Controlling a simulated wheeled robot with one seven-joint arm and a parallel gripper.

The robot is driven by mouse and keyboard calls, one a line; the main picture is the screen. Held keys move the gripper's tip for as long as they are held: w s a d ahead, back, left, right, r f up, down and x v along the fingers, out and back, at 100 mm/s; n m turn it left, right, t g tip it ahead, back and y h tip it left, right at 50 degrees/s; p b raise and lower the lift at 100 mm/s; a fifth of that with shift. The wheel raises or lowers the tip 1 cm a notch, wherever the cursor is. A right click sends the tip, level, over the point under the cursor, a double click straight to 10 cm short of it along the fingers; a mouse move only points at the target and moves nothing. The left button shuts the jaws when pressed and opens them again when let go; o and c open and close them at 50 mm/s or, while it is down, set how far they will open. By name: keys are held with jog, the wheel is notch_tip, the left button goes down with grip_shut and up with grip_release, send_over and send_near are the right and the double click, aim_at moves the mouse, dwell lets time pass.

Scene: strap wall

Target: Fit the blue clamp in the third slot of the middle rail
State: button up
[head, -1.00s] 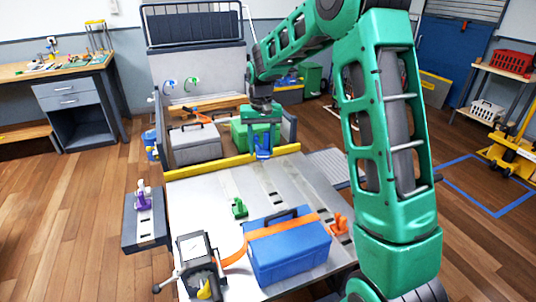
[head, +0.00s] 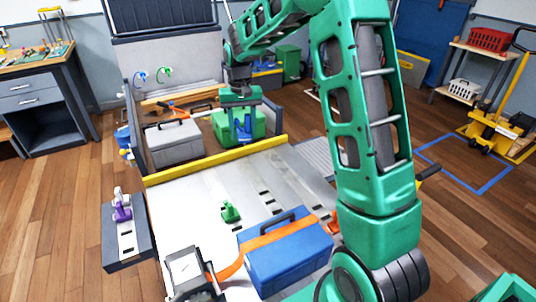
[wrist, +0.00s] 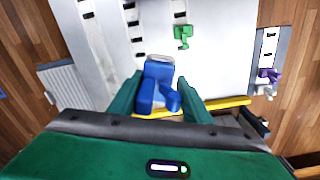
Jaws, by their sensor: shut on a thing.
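My gripper (head: 241,104) is shut on the blue clamp (head: 243,127), which hangs below it over the far end of the deck, near the yellow bar. In the wrist view the blue clamp (wrist: 157,88) sits between my two fingertips. The middle rail (head: 266,194) shows dark slots in the head view; its near part is hidden behind the blue toolbox. In the wrist view the middle rail (wrist: 133,24) runs ahead of the clamp, apart from it. A green clamp (head: 230,211) sits on the left rail, which is at the right in the wrist view.
A strapped blue toolbox (head: 287,255) covers the near deck. A yellow bar (head: 216,160) edges the far end, with grey (head: 173,142) and green toolboxes behind. A purple clamp (head: 122,209) stands on a side ledge at left. The deck between the bar and green clamp is clear.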

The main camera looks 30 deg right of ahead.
jog(key=shift+a, duration=0.55)
jog(key=shift+f, duration=0.1)
jog(key=s+d+f+m, duration=0.4)
jog(key=d+f+m, duration=0.65)
jog(key=m, duration=0.35)
jog(key=shift+s+a+f, duration=0.1)
jog(key=shift+a+f, duration=0.05)
jog(key=shift+f, duration=3.05)
jog(key=shift+w+a+f, duration=0.1)
jog(key=shift+a+f, duration=0.05)
jog(key=shift+f, duration=3)
jog(key=shift+s+a+f, duration=0.1)
jog(key=shift+a+f, duration=0.05)
jog(key=shift+f, duration=3.05)
jog(key=shift+a, duration=0.15)
jog(key=shift+f, duration=1.35)
